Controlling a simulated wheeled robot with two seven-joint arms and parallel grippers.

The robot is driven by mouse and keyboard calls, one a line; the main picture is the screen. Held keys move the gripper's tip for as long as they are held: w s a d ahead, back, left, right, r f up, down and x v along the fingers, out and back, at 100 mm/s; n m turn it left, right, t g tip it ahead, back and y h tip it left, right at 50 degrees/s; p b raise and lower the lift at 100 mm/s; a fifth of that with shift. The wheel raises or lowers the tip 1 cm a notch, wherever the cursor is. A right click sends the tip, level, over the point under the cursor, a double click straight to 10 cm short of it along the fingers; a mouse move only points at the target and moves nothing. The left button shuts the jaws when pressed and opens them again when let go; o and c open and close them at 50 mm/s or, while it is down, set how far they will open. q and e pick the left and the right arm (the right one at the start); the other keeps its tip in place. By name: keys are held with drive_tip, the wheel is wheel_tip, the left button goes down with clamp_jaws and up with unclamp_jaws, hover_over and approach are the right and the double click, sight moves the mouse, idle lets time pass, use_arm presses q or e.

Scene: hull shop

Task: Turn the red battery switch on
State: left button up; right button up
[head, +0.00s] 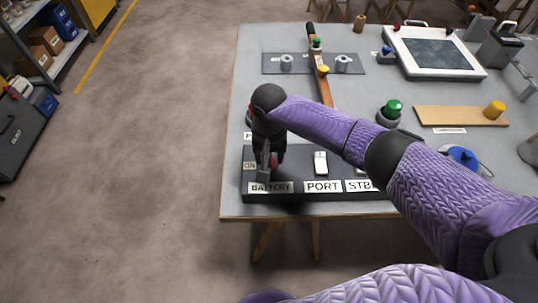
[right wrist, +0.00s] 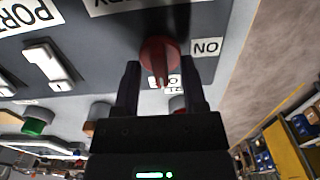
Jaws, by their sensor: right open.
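The red battery switch (right wrist: 160,58) is a round knob on the dark switch panel (head: 330,195), above the BATTERY label (head: 270,187). In the head view it is mostly hidden by my right gripper (head: 267,163), which points down over the panel's left end. In the right wrist view my right gripper (right wrist: 164,88) is open, its fingers reaching to either side of the knob; I cannot tell whether they touch it. An ON label (right wrist: 207,47) sits beside the knob. Another label is partly hidden between the fingers. My left gripper is not in view.
White rocker switches (head: 320,163) stand right of the knob, above PORT and STB labels. A green button (head: 392,108), a blue knob (head: 462,157) and a wooden board (head: 455,116) lie farther right.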

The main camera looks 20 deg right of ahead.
clamp_jaws()
idle(0.3)
drive_tip(key=n+p, duration=0.2)
drive_tip(key=n, duration=0.1)
drive_tip(key=shift+r, duration=0.15)
drive_tip(key=n+p, duration=0.1)
drive_tip(key=n, duration=0.3)
drive_tip(key=shift+n+p, duration=0.3)
drive_tip(key=shift+p, duration=0.1)
drive_tip(key=n, duration=0.4)
drive_tip(key=shift+p, duration=0.4)
drive_tip(key=n, duration=0.4)
drive_tip(key=shift+n, duration=1.3)
